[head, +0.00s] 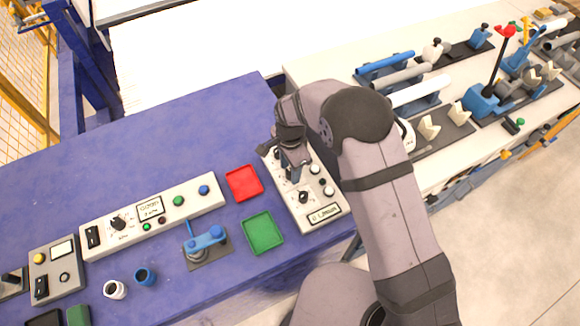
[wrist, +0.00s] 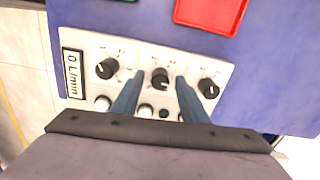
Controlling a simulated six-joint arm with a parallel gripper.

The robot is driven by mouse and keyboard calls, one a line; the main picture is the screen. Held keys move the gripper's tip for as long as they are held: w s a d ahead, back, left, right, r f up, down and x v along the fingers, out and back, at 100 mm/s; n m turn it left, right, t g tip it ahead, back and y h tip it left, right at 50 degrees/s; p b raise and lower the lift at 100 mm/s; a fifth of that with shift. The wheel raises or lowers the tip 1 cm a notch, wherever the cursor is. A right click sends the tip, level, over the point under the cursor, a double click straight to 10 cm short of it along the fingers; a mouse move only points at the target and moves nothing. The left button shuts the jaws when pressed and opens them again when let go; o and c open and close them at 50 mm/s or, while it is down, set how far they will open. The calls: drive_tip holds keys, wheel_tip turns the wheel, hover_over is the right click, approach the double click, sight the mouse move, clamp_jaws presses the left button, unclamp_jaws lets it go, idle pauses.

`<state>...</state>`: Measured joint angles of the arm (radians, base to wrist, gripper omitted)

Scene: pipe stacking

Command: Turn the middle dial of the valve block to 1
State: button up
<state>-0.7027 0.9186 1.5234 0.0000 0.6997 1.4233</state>
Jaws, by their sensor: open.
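The valve block (wrist: 85,48) is a pale panel with a row of three black dials; it stands on the blue table in the head view (head: 325,200). The middle dial (wrist: 160,79) lies between the two blue fingers of my gripper (wrist: 159,77) in the wrist view. The fingers are open, one on each side, with a visible gap. The other dials are on the left (wrist: 107,68) and right (wrist: 208,88). The display (wrist: 74,74) reads 0 L/min. The scale numbers are too small to read. In the head view my gripper (head: 293,165) covers part of the block.
A red tray (head: 244,183) and a green tray (head: 263,232) lie left of the block. A long control panel (head: 155,215) and a blue clamp-like fixture (head: 205,240) are farther left. A pale bench (head: 310,75) with pipes and holders stands at the right.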

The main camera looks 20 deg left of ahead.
clamp_jaws()
drive_tip(key=shift+n, duration=0.3)
drive_tip(key=n+b, duration=0.2)
drive_tip(key=n, duration=0.2)
drive_tip(key=n+b, duration=0.1)
drive_tip(key=n, duration=0.4)
drive_tip(key=shift+n, duration=0.3)
drive_tip(key=n+b, duration=0.1)
drive_tip(key=n, duration=0.6)
drive_tip(key=n+b, duration=0.1)
drive_tip(key=n, duration=0.5)
drive_tip(key=shift+n, duration=0.3)
